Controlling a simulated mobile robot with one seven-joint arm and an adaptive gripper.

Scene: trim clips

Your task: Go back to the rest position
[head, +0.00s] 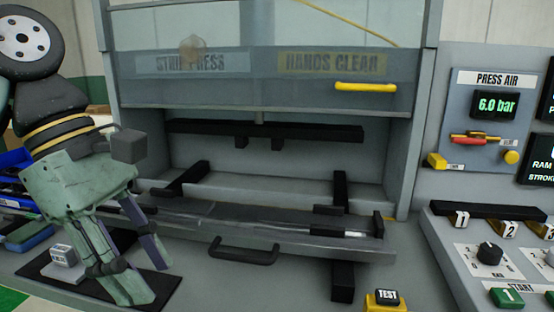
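My gripper (148,280) hangs at the lower left of the head view, pointing down over a dark mat (85,284). Its two fingers are apart, with dark mat showing between them and no object seen there. Whether the fingertips touch the mat is hard to tell.
A grey press stands in the middle, its clear guard with yellow handle (365,87) across the upper opening. A tray with a black handle (245,255) juts out in front. Blue bins (14,163) are at left. A control panel (500,258) is at right.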

